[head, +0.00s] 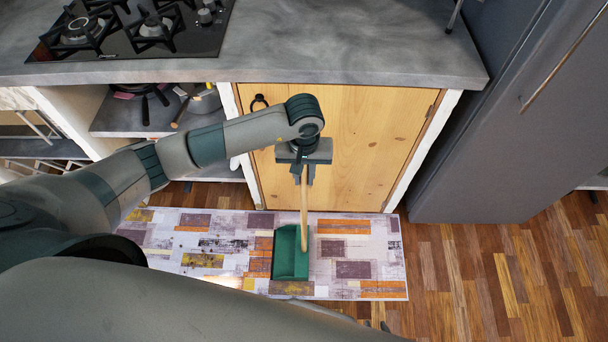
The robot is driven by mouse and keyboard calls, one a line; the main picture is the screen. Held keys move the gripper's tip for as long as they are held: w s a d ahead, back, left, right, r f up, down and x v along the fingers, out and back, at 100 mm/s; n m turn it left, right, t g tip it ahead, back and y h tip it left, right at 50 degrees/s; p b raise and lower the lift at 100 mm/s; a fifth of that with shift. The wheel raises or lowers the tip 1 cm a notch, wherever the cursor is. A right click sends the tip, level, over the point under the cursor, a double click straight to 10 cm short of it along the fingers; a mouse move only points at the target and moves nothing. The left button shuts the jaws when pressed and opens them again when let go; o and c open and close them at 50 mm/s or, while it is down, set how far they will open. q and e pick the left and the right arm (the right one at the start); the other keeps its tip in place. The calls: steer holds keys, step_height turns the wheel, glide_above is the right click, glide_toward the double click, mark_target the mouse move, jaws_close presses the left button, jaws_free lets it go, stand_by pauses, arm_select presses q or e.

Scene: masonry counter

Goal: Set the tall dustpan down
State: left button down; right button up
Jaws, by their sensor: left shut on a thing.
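The tall dustpan has a green pan (289,262) and a long thin wooden handle (304,205). My left gripper (304,176) points down and is shut on the top part of the handle. The handle is close to upright, and the pan is below it, over the patterned rug (210,243). I cannot tell whether the pan touches the rug or hangs just above it. My right gripper is not clearly seen; only a small dark part shows at the bottom edge.
A wooden cabinet door (350,140) stands behind my left gripper, under the grey counter (340,45) with a gas hob (140,28). Open shelves with pans are at the left. A tall grey fridge (490,110) stands at the right. The wooden floor (490,270) right of the rug is clear.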

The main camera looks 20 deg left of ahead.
arm_select(q)
steer(key=c, duration=1.6)
jaws_free()
arm_select(e)
steer(key=shift+a, duration=0.1)
arm_select(q)
steer(key=shift+r, duration=0.1)
arm_select(e)
steer(key=shift+s, duration=0.2)
